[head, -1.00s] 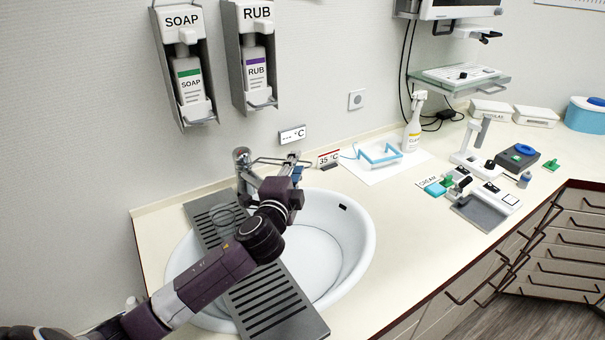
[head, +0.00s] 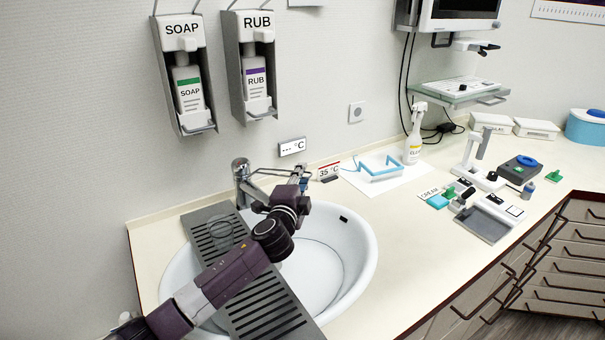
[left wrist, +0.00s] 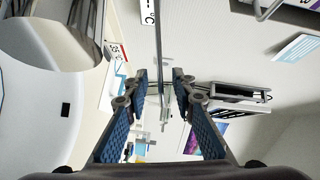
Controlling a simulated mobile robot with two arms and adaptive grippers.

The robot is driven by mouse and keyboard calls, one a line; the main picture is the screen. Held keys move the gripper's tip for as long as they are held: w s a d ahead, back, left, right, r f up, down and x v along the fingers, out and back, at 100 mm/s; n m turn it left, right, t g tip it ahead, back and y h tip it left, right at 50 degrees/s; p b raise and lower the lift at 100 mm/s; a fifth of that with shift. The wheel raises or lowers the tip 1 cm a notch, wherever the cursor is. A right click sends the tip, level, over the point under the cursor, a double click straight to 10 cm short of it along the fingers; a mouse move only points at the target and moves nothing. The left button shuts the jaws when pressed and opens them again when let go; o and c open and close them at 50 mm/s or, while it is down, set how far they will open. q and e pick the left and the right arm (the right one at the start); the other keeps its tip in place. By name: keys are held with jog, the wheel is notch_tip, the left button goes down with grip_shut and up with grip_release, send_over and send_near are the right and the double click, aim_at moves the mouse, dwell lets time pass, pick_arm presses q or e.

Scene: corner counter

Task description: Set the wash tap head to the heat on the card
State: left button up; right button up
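The chrome wash tap (head: 241,178) stands at the back left of the white basin (head: 345,262). A long thin metal lever (head: 272,170) reaches right from its head. A card (head: 329,170) reading 35 °C stands on the counter right of the tap; it shows in the left wrist view (left wrist: 117,52). The wall display (head: 292,147) reads "--- °C". My left gripper (head: 304,182) is over the basin's back rim at the lever's outer end. In the left wrist view its blue-padded fingers (left wrist: 160,80) are apart, with a metal rod between them. My right gripper is out of view.
A slotted grey grating (head: 262,308) lies across the basin under my left arm, with a clear glass (head: 222,230) on it. Soap (head: 187,80) and rub (head: 253,75) dispensers hang above.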

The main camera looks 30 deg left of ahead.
pick_arm(q)
jog(key=shift+w+a, duration=0.1)
jog(key=shift+w, duration=0.3)
grip_shut()
